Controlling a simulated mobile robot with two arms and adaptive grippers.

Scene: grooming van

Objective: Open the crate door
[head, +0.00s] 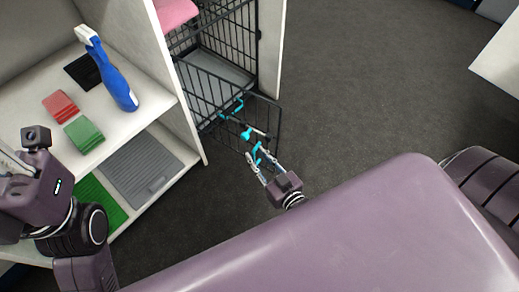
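The black wire crate (237,38) stands in the cabinet's right bay at the top of the head view. Its wire door (213,91) is swung outward, away from the crate front, and leaves a gap. Cyan latch parts (246,134) show on the door. My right gripper (261,158) is at the door's lower right corner, with its silver fingers spread around or beside a cyan part; I cannot tell whether they touch it. My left gripper (8,163) is at the left edge, partly cut off, away from the crate.
A grey mat (140,168) lies on the lower shelf. A pink cloth (175,12) is at the crate top. The dark floor (370,90) at right is clear.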

